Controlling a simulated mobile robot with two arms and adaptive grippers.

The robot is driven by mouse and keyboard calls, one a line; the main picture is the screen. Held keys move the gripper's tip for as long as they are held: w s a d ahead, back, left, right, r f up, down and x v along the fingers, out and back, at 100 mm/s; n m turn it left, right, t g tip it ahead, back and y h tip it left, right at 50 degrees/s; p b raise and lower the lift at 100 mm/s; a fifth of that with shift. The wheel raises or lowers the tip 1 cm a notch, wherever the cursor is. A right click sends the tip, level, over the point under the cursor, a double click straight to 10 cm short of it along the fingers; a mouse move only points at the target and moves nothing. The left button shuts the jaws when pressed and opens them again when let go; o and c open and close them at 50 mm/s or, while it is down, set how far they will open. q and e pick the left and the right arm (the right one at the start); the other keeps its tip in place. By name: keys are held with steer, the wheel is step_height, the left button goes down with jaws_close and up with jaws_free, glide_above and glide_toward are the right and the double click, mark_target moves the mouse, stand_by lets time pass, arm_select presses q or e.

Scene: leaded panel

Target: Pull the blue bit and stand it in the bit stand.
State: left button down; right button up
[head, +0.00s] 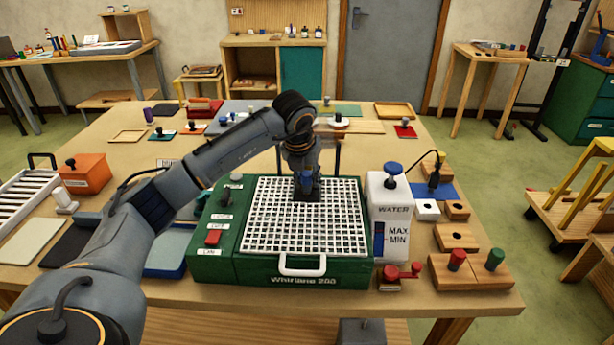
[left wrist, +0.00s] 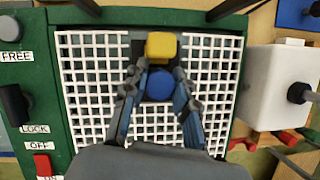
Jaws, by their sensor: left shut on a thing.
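My left gripper (head: 306,184) is over the white grid (head: 270,215) of the green grinder. In the left wrist view its fingers (left wrist: 160,72) are shut on the blue bit (left wrist: 159,84), whose round blue top shows between them. A yellow block (left wrist: 161,46) sits just beyond the blue top, over a dark patch in the grid. The bit's lower part is hidden, so I cannot tell whether it is still seated. A wooden block with a red and a green knob (head: 469,274), apparently the bit stand, lies right of the grinder. My right gripper is not in view.
A white water tank (head: 389,215) with a blue knob stands against the grinder's right side. Wooden blocks with holes (head: 456,238) and a blue mat (head: 440,191) lie beyond it. A red-handled piece (head: 400,275) lies in front of the tank. The grinder has a red switch (head: 213,237).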

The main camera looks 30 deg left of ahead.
arm_select(q)
steer(key=shift+r+p, duration=0.4)
steer(key=shift+r, duration=0.3)
stand_by(0.6)
steer(key=shift+r+p, duration=0.45)
steer(key=shift+r, duration=0.25)
